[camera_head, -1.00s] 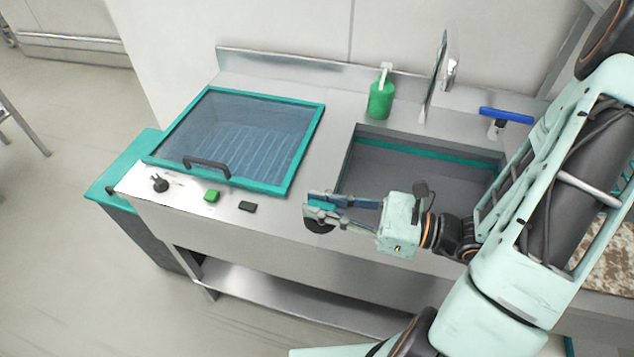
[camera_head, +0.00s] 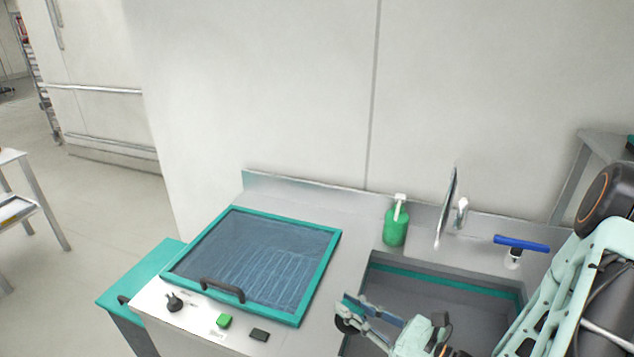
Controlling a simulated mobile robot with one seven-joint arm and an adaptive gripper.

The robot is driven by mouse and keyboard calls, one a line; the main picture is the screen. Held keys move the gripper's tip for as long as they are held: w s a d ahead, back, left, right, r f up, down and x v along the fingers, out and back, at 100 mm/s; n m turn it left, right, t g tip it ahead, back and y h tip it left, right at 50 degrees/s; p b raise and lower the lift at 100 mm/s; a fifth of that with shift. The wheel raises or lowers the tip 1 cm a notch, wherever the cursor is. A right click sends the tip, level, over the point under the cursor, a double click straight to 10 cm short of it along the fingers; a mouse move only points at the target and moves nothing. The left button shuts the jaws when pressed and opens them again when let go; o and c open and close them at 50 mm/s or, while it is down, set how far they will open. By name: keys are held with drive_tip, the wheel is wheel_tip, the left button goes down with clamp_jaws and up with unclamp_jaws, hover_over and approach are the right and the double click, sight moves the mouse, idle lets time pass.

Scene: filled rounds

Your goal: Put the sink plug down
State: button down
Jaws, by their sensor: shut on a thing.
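The sink plug is a dark round disc (camera_head: 343,326) at the lower middle of the head view. My gripper (camera_head: 352,308) is shut on it, and the finger hides part of it. The plug shows at the left edge of the sink basin (camera_head: 455,290), over the strip of steel counter between the basin and the glass-lidded unit. I cannot tell whether it touches the counter or hangs just above it.
A teal-framed glass lid (camera_head: 265,255) with a dark handle is closed left of the sink.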

drive_tip(key=w+d+f+m+t+h, duration=0.2)
drive_tip(key=w+d+m+t+h, duration=0.2)
drive_tip(key=w, duration=0.4)
drive_tip(key=shift+w+d+h, duration=0.25)
drive_tip(key=shift+d+h, duration=0.35)
drive_tip(key=shift+d, duration=0.65)
drive_tip(key=shift+m, duration=0.3)
